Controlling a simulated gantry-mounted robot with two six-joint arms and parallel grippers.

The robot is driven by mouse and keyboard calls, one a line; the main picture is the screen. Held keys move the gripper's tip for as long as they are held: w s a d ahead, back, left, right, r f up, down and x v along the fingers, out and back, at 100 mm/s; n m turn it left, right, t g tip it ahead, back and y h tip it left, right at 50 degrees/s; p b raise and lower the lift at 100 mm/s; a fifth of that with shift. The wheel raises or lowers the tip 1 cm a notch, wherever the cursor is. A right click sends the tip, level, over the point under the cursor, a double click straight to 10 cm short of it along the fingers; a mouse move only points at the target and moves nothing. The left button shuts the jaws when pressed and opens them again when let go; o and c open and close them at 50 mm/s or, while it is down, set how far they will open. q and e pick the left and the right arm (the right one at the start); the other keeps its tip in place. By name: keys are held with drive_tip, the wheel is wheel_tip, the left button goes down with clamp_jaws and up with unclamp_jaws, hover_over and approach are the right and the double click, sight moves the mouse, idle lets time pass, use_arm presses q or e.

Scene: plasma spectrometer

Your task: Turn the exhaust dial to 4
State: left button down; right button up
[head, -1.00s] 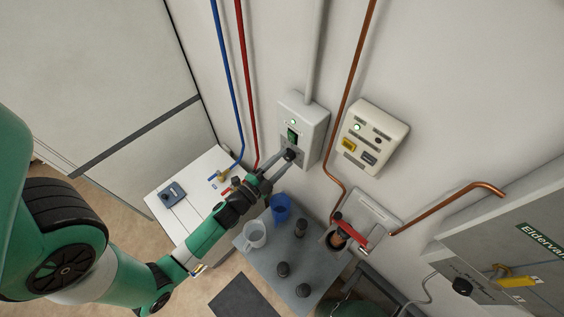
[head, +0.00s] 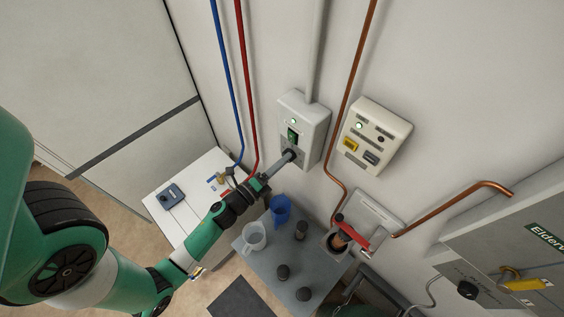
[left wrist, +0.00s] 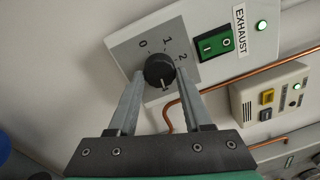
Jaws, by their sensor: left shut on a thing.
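The exhaust dial (head: 289,154) is a round black knob on the front of the grey exhaust box (head: 313,112) on the wall. In the left wrist view the dial (left wrist: 157,68) sits on a grey plate with the marks 0, 1 and 2 readable; a further mark beside the right finger is partly hidden. A white pointer line on the knob points toward the bottom of the picture. My left gripper (left wrist: 160,80) is shut on the dial, one finger on each side. It also shows in the head view (head: 287,158). My right gripper is out of view.
On the exhaust box, a green switch (left wrist: 213,44) and a lit green lamp (left wrist: 262,25) are beside the dial. A cream control box (head: 375,135) is to the right, past a copper pipe (head: 345,110).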

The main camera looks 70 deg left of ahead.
use_arm(q)
drive_tip(key=shift+m, duration=0.4)
drive_tip(key=shift+c, duration=1.6)
unclamp_jaws()
drive_tip(key=shift+s, duration=0.1)
drive_tip(key=v, duration=1.1)
drive_tip(key=shift+s, duration=0.25)
drive_tip(key=shift+d, duration=0.1)
